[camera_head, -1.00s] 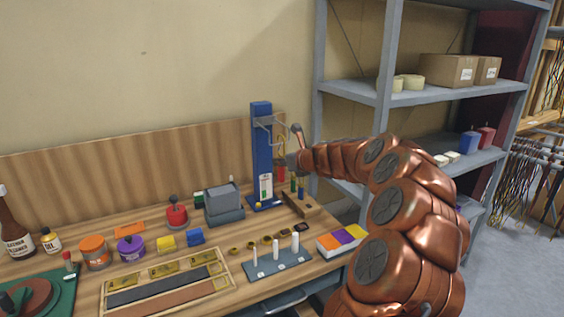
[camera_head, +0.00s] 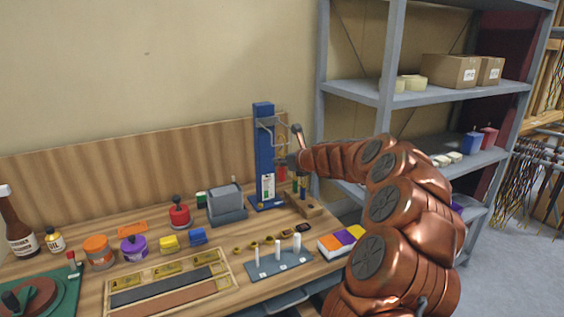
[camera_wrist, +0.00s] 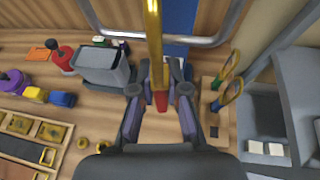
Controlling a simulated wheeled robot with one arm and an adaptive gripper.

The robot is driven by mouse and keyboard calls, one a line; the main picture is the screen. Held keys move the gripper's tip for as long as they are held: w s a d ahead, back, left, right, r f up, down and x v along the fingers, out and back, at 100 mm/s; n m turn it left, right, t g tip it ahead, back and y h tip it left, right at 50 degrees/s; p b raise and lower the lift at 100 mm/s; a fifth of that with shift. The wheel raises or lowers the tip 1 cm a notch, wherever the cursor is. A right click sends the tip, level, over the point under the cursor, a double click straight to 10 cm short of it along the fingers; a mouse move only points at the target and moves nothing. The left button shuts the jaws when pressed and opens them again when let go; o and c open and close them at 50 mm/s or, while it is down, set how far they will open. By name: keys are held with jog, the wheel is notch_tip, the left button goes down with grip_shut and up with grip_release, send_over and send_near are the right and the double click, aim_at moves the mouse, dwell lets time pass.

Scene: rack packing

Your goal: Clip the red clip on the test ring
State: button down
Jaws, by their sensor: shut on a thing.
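The red clip has a red sleeve (camera_wrist: 161,101) and a gold loop (camera_wrist: 154,35). My gripper (camera_wrist: 160,92) is shut on the red sleeve, and the gold loop stands up past the fingertips. In the head view, the red sleeve (camera_head: 282,173) shows just below my gripper (camera_head: 287,162). A blue stand (camera_head: 264,150) is behind it, with a grey metal bar (camera_head: 268,121) near its top. The bar (camera_wrist: 207,41) crosses the wrist view close to the gold loop. I cannot tell whether they touch, or which part is the test ring.
A wooden holder (camera_head: 307,205) with green and blue clips stands right of the blue stand's foot. A grey bin (camera_head: 226,201) is left of it. Pegs on a plate (camera_head: 280,262) and small pots are on the bench. Grey shelving (camera_head: 385,100) rises close behind my arm.

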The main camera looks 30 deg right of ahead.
jog(key=shift+w+f, duration=0.1)
jog(key=shift+f, duration=0.65)
dwell(0.5)
jog(key=shift+f, duration=0.25)
dwell(0.8)
